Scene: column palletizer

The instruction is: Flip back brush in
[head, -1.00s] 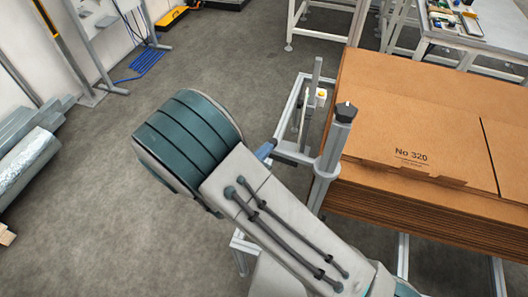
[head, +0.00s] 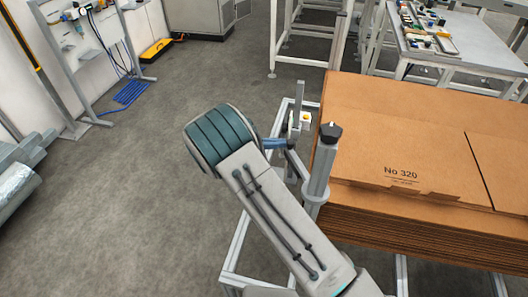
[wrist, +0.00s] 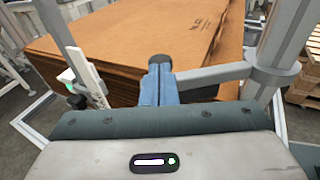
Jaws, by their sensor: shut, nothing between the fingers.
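A grey post with a black knob (head: 318,165) stands at the left corner of the cardboard stack. In the wrist view, a grey bar (wrist: 215,73) reaches left from the post's clamp (wrist: 275,75) to my gripper. This bar may be the back brush's holder; I cannot make out bristles. My gripper (wrist: 160,68) has blue fingers that are shut, with their tips at a dark rounded end of the bar. I cannot tell whether they touch it.
A tall stack of flat cardboard (head: 400,150) marked "No 320" fills the right side. A metal frame (head: 235,265) runs below and around the post. A slim upright with a yellow-and-white button box (head: 305,118) stands behind. Open floor (head: 120,200) lies to the left.

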